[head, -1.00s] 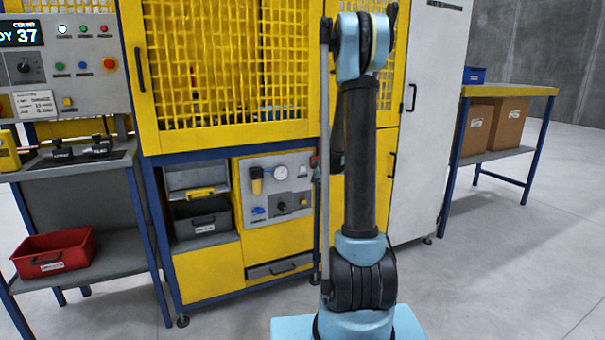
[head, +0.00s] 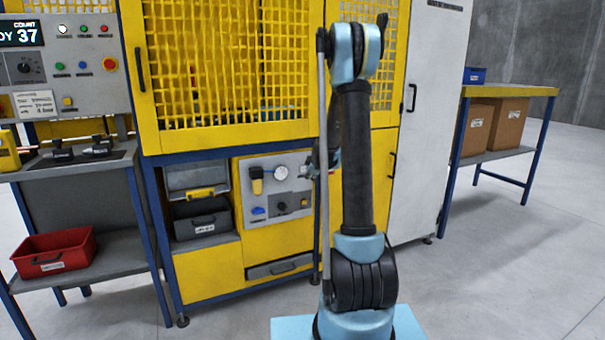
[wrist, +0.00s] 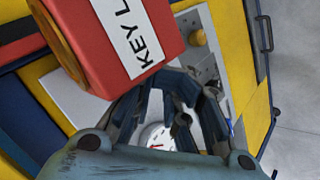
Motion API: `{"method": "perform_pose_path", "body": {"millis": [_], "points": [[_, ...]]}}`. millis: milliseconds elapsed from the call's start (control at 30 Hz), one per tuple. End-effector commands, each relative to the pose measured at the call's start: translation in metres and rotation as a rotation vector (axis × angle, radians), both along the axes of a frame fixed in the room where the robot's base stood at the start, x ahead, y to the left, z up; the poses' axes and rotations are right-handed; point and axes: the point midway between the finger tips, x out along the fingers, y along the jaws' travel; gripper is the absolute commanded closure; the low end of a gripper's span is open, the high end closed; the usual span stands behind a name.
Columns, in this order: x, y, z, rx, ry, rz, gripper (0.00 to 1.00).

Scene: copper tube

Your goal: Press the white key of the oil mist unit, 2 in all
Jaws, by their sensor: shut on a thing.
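The gauge also shows in the wrist view (wrist: 156,136), beyond my fingers. I cannot make out the white key for certain. My gripper (wrist: 182,118) is in front of the panel, its fingers drawn together. In the head view my gripper is mostly hidden by my arm, near the panel's right edge.
A red box (wrist: 112,40) with a cut-off "KEY L" label looms close beside my fingers in the wrist view. A yellow mesh door (head: 230,125) is above the panel, and a drawer (head: 278,268) below. A bench with a red bin (head: 52,253) stands left.

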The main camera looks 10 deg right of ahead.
Motion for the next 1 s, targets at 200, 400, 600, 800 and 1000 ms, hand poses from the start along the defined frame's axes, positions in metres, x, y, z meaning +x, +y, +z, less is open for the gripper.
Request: {"method": "perform_pose_path", "body": {"millis": [200,400,600,800,1000], "points": [[0.022,0.004,0.001,-0.001,-0.004,-0.003,1.00],[0.029,0.007,0.001,-0.001,-0.003,-0.003,1.00],[0.030,0.008,0.001,0.000,-0.001,-0.002,1.00],[0.029,0.008,0.000,0.000,-0.002,-0.001,1.00],[0.029,0.009,0.000,0.000,-0.001,-0.001,1.00]]}}
